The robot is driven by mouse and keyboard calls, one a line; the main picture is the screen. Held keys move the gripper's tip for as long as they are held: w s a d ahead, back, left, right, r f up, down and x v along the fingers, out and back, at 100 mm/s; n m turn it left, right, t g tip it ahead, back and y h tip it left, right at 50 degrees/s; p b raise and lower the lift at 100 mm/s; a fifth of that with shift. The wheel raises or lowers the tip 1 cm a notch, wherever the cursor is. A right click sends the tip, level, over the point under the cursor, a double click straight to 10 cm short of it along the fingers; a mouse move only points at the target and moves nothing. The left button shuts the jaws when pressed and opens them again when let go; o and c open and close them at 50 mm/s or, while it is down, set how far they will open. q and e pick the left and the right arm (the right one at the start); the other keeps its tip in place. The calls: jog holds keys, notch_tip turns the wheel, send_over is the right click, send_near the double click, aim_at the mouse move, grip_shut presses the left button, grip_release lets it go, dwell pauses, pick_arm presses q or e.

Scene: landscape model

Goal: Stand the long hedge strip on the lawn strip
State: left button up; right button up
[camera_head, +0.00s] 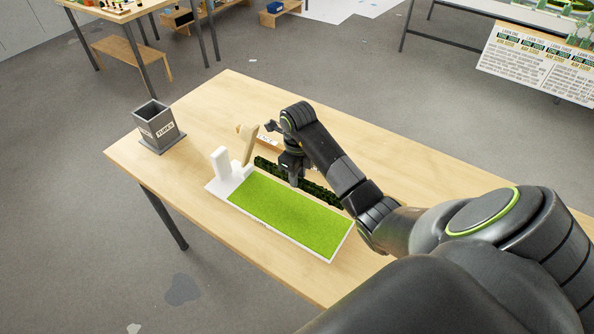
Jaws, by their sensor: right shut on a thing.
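The long hedge strip (318,189) is a dark green bar along the far long edge of the lawn strip. The lawn strip (290,214) is a bright green rectangle on a white base. My right gripper (293,181) reaches down onto the hedge strip near its middle and is shut on it. The fingertips are small and partly hidden. I cannot tell whether the hedge strip touches the table or the lawn's edge. The right arm covers part of the view beyond it. My left gripper is not in view.
A white block-like model (221,163) stands at the lawn base's left end, with a light wooden piece (246,145) behind it. A grey box labelled "TURES" (155,128) stands at the table's left corner. The wooden table (215,112) is clear at the back left.

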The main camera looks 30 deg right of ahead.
notch_tip(320, 180, down, 5)
jog(key=b, duration=0.3)
jog(key=shift+w, duration=0.1)
jog(key=shift+f+b, duration=0.55)
jog(key=shift+f, duration=0.6)
pick_arm(q)
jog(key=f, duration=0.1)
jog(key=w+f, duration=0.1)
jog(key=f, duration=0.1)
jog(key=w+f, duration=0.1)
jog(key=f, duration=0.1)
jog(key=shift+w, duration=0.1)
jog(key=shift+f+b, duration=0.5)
jog(key=shift+b, duration=0.15)
pick_arm(e)
jog(key=shift+f, duration=0.5)
jog(key=o, duration=1.9)
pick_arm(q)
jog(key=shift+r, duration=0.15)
pick_arm(e)
jog(key=shift+r, duration=0.2)
